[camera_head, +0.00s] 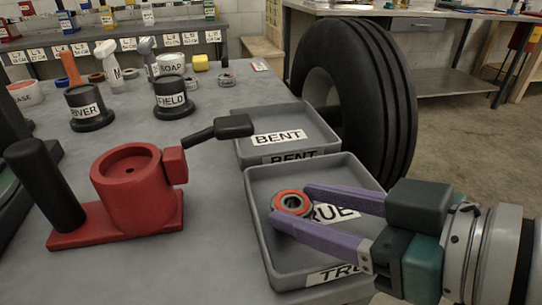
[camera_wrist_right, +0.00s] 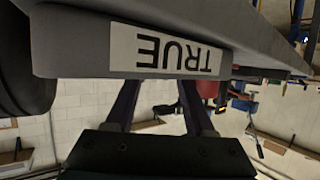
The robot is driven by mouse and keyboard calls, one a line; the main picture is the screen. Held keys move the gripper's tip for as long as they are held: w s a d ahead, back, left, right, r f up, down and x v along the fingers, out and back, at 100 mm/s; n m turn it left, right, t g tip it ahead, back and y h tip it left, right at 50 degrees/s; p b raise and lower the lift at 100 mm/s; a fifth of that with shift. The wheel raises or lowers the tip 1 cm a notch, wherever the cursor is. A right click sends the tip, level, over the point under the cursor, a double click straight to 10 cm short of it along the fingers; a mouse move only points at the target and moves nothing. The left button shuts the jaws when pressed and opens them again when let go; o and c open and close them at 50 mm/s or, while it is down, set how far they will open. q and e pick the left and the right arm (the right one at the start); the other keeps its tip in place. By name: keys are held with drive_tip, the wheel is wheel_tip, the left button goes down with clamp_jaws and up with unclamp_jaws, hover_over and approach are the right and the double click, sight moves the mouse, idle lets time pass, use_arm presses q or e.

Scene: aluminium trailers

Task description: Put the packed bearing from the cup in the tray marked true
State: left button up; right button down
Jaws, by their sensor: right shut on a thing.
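The bearing (camera_head: 292,203), a ring with a red-orange rim and a metal centre, is between the purple fingertips of my right gripper (camera_head: 289,204). The gripper is shut on it, inside the outline of the grey tray marked TRUE (camera_head: 258,219). I cannot tell whether the bearing touches the tray floor. The right wrist view shows the tray's outer wall with an upside-down TRUE label (camera_wrist_right: 165,52); the wall hides the fingertips and bearing. The red cup (camera_head: 133,205) stands on a red base at left, with a black handle beside it. My left gripper is not in view.
A big tyre (camera_head: 362,95) stands beside the trays. Dark labelled pots (camera_head: 88,108) and bottles stand farther back. The bench between cup and trays is clear.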

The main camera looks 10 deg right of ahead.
drive_tip(key=shift+f, duration=0.25)
drive_tip(key=shift+f, duration=0.15)
drive_tip(key=c, duration=0.5)
unclamp_jaws()
drive_tip(key=shift+c, duration=0.2)
drive_tip(key=shift+s+r, duration=0.1)
drive_tip(key=shift+r, duration=0.1)
drive_tip(key=p+v, duration=0.3)
drive_tip(key=v, duration=0.8)
drive_tip(key=shift+s+d, duration=0.25)
drive_tip(key=shift+s, duration=0.05)
